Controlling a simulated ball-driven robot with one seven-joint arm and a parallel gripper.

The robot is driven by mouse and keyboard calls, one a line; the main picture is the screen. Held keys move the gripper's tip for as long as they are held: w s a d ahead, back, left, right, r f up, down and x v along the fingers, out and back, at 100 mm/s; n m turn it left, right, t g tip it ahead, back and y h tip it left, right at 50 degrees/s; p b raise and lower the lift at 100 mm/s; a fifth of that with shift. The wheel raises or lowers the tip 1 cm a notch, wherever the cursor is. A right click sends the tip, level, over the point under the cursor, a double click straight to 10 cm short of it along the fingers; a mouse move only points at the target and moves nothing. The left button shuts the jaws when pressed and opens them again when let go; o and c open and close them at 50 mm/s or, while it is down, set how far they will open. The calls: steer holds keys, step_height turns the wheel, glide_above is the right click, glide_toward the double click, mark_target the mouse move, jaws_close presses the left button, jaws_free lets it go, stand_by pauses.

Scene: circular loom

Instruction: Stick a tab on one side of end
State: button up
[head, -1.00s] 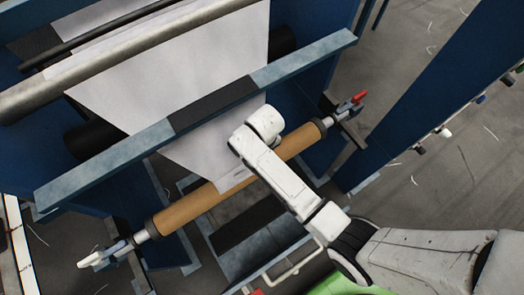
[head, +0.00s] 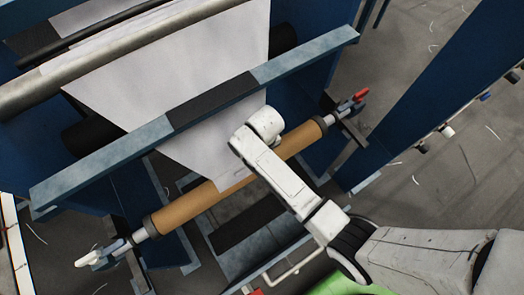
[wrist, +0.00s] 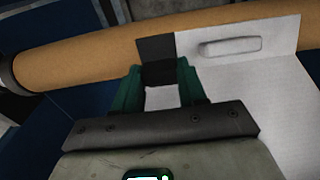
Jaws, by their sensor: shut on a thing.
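The brown core roll (head: 190,206) lies slantwise between two end holders; it also crosses the wrist view (wrist: 85,58). The white sheet (head: 205,145) hangs down, and its end lies against the roll. In the wrist view the sheet's end (wrist: 285,38) bears a pale rounded rectangle (wrist: 231,46). My gripper (wrist: 160,82) has green fingers shut on a dark tab (wrist: 155,47). The tab is at the left edge of the sheet's end, in front of the roll; I cannot tell if it sticks. A white patch shows between the fingers. In the head view my arm hides the gripper.
A blue-grey crossbar (head: 300,62) spans above the roll between blue frame plates. A red-handled clamp (head: 352,103) holds the roll's right end, and a white-handled one (head: 98,257) its left.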

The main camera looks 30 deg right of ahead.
steer(key=shift+f, duration=0.2)
steer(key=o, duration=1.2)
steer(key=shift+o, duration=0.2)
steer(key=shift+r, duration=0.1)
step_height(320, 180, up, 11)
steer(key=shift+s, duration=0.35)
